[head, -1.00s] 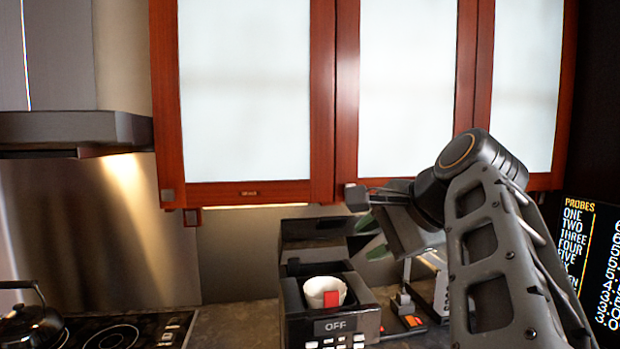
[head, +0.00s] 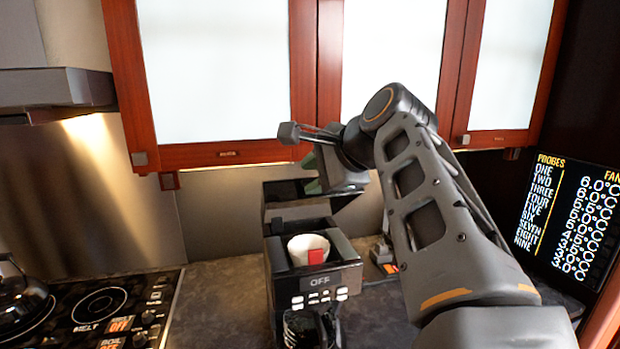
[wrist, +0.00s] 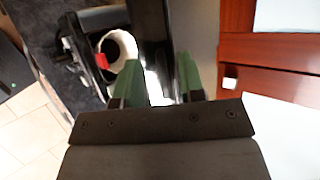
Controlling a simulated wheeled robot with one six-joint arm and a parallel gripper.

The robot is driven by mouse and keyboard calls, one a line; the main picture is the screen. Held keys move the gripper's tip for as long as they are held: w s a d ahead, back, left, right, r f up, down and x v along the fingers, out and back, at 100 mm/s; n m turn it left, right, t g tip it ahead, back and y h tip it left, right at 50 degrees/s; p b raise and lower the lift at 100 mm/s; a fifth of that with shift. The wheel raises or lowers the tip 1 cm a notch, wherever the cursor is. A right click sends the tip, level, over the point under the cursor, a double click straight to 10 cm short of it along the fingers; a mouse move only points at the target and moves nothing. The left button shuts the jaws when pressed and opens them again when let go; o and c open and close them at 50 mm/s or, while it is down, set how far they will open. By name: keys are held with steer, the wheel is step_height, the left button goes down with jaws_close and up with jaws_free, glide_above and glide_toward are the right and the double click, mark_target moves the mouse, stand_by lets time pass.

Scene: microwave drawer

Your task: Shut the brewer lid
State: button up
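The brewer (head: 330,276) is a black machine with an "OFF" display on its front, standing on the counter. Its lid (head: 284,212) stands raised at the back. A white cup-like basket (head: 299,250) with a red tab sits in the open top; it also shows in the wrist view (wrist: 122,45). My gripper (head: 312,174) is beside the upper right of the raised lid. In the wrist view the green fingers of my gripper (wrist: 160,78) are apart, with the dark lid (wrist: 151,35) running up between them. I cannot tell whether they touch it.
A glass carafe (head: 305,328) is at the brewer's front. A cooktop (head: 100,305) with a kettle (head: 18,295) lies to the left. Red-framed cabinets (head: 225,152) hang close above my gripper. A probe display (head: 570,215) stands at the right. Bare counter (head: 220,290) lies left of the brewer.

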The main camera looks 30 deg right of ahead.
steer(key=shift+x, duration=1)
jaws_close()
